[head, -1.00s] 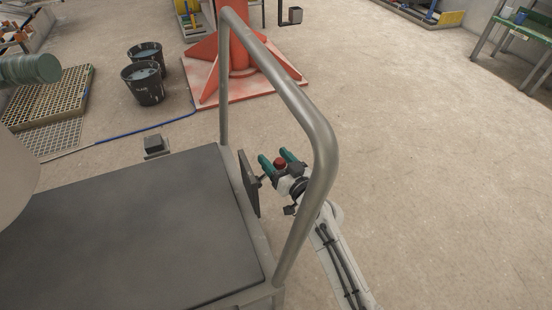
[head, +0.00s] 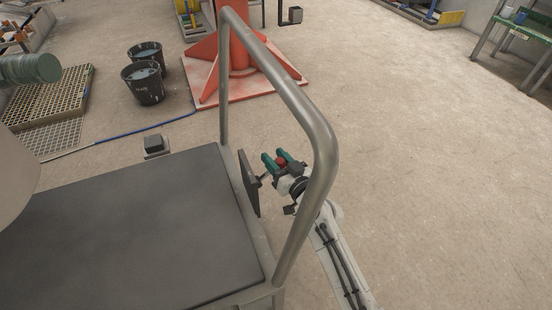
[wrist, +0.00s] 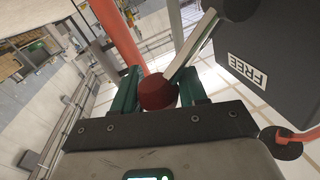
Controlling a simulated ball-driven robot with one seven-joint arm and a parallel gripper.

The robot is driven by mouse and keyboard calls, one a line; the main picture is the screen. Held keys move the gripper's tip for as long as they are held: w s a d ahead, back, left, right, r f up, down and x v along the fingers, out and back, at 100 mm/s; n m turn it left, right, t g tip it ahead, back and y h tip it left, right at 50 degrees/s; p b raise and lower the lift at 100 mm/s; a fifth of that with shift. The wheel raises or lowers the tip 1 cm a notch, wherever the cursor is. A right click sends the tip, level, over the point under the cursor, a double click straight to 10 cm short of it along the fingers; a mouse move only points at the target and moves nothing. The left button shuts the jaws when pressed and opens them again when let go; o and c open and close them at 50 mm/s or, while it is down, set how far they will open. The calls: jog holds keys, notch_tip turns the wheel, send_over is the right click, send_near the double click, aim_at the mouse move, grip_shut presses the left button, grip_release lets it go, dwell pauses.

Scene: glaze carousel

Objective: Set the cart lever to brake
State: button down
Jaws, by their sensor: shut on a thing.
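The cart lever has a red ball knob (wrist: 157,92) on a pale metal rod (wrist: 193,46). The rod runs up to a dark plate (wrist: 268,40) with a white label reading FREE. In the head view the plate (head: 250,183) is on the cart's right end, below the tubular handle. My gripper (head: 279,161) is shut on the red knob, with its green fingers on either side of it. In the wrist view my gripper (wrist: 158,90) has the knob between its fingertips. No BRAKE label is visible.
The cart's tubular handle (head: 318,130) arches close over my gripper and wrist. The dark cart deck (head: 130,235) lies to the left. An orange pedestal (head: 240,85) and black buckets (head: 143,84) stand beyond. The floor to the right is clear.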

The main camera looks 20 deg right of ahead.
jog(key=shift+f, duration=0.15)
jog(key=f+m+b, duration=0.1)
jog(key=b, duration=0.1)
jog(key=d+f+m+b, duration=0.1)
jog(key=b, duration=0.1)
jog(key=shift+f, duration=0.1)
notch_tip(320, 180, down, 7)
jog(key=m+t+h+b, duration=0.1)
jog(key=m+t+b, duration=0.1)
jog(key=m+b, duration=0.8)
jog(key=shift+m+h, duration=0.3)
jog(key=shift+m, duration=0.5)
jog(key=shift+s+a, duration=0.1)
jog(key=c, duration=1)
grip_release()
jog(key=o, duration=0.3)
jog(key=shift+r, duration=0.3)
